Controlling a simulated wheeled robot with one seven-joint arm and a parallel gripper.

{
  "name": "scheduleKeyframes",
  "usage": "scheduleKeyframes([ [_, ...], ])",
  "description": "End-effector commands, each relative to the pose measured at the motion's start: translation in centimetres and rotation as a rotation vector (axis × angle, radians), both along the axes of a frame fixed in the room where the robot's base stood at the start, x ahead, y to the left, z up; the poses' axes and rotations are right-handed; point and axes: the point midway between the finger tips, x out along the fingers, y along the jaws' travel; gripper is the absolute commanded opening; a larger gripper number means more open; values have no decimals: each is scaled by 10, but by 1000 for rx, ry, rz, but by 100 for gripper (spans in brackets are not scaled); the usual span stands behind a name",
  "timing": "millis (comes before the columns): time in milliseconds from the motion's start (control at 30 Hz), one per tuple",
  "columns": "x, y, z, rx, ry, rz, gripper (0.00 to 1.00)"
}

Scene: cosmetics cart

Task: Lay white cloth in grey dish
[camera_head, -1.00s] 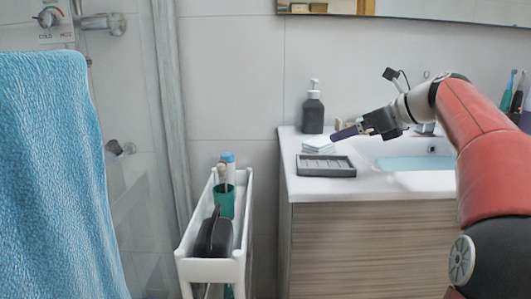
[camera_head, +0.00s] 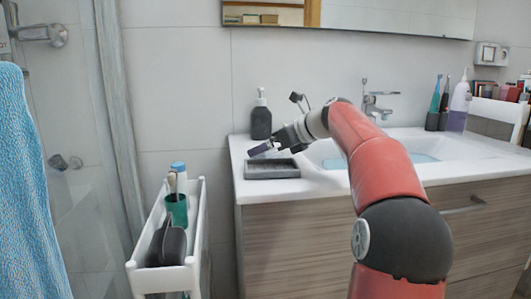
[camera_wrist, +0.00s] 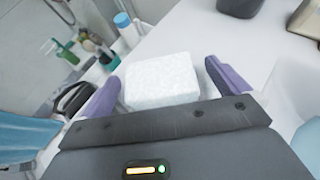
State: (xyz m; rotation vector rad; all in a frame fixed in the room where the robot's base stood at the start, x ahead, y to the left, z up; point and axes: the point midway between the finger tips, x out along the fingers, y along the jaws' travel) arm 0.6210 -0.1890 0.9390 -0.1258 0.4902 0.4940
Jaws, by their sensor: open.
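The white cloth (camera_wrist: 162,80) is a pale folded block in the wrist view, between the two purple fingers of my gripper (camera_wrist: 161,72). The gripper is open, with a gap visible on the right side of the cloth. In the head view my gripper (camera_head: 262,149) is low over the counter, just behind the grey dish, and hides most or all of the cloth. The grey dish (camera_head: 272,176) is a shallow rectangular tray near the counter's front left corner. It looks empty. I cannot make it out in the wrist view.
A dark pump bottle (camera_head: 261,118) stands behind the gripper on the counter (camera_head: 237,160). The basin (camera_head: 425,158) lies to the right. A narrow white cart (camera_head: 203,215) with a green cup (camera_head: 177,211) stands left of the vanity. A blue towel (camera_head: 30,200) hangs at far left.

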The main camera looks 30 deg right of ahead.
Motion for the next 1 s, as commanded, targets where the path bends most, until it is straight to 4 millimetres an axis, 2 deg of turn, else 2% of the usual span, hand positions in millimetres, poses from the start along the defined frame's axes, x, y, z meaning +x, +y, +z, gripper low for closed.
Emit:
scheduleKeyframes([
  [200,1,0,-1,0,0,0,100],
  [600,0,0,0,0,0,0,49],
  [1000,-1,3,8,0,0,1,49],
])
